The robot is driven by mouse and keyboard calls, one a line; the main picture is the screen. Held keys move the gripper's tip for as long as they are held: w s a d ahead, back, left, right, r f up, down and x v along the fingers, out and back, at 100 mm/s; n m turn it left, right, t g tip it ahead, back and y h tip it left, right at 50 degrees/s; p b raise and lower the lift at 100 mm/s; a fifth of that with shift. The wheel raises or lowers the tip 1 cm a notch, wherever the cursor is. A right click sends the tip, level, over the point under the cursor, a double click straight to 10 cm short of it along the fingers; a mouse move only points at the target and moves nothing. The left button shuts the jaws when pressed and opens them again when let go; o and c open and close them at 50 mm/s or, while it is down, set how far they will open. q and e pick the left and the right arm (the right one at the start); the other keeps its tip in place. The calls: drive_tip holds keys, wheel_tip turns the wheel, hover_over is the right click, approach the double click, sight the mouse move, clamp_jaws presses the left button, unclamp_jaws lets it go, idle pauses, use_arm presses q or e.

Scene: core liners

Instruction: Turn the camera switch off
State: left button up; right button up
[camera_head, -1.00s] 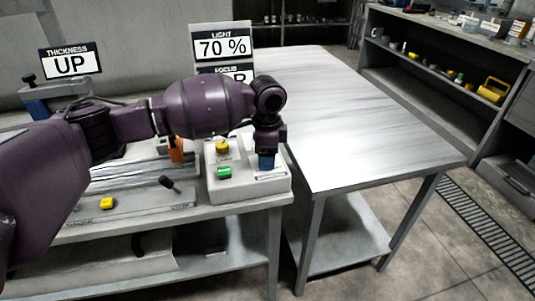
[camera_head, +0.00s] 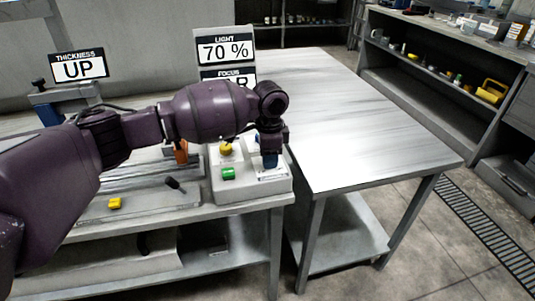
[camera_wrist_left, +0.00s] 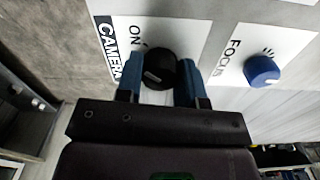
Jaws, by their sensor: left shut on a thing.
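The camera switch (camera_wrist_left: 158,67) is a round black knob with a white mark, on a white plate labelled CAMERA. The word ON shows beside the knob; the rest of the plate is partly hidden by my gripper. My left gripper (camera_wrist_left: 161,78) has its blue fingers on either side of the knob, shut on it. In the head view, my left gripper (camera_head: 269,161) points down at the right part of the grey control box (camera_head: 232,190) and hides the knob there. My right gripper is not in view.
A blue FOCUS knob (camera_wrist_left: 261,70) sits close to the right in the wrist view. A yellow knob (camera_head: 226,148) and a green button (camera_head: 228,174) are left of my gripper on the box. A bare metal table (camera_head: 350,130) stands to the right.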

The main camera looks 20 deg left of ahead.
use_arm(q)
drive_tip(key=shift+r+n+p, duration=0.55)
drive_tip(key=shift+n+p, duration=0.35)
drive_tip(key=n+p, duration=0.2)
drive_tip(key=p, duration=0.1)
drive_tip(key=shift+n, duration=0.3)
drive_tip(key=n+p, duration=0.4)
drive_tip(key=shift+f+n, duration=0.2)
drive_tip(key=shift+n, duration=0.1)
drive_tip(key=n+p, duration=0.2)
drive_tip(key=n, duration=0.1)
drive_tip(key=n+p, duration=0.2)
drive_tip(key=p, duration=0.1)
drive_tip(key=shift+f+n, duration=0.2)
drive_tip(key=shift+n, duration=0.2)
drive_tip(key=shift+n+p, duration=0.5)
drive_tip(key=shift+p, duration=0.05)
drive_tip(key=shift+f+n, duration=0.1)
drive_tip(key=shift+n, duration=0.2)
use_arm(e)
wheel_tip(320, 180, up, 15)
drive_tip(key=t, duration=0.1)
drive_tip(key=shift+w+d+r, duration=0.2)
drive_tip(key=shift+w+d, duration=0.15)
use_arm(q)
drive_tip(key=shift+p, duration=0.3)
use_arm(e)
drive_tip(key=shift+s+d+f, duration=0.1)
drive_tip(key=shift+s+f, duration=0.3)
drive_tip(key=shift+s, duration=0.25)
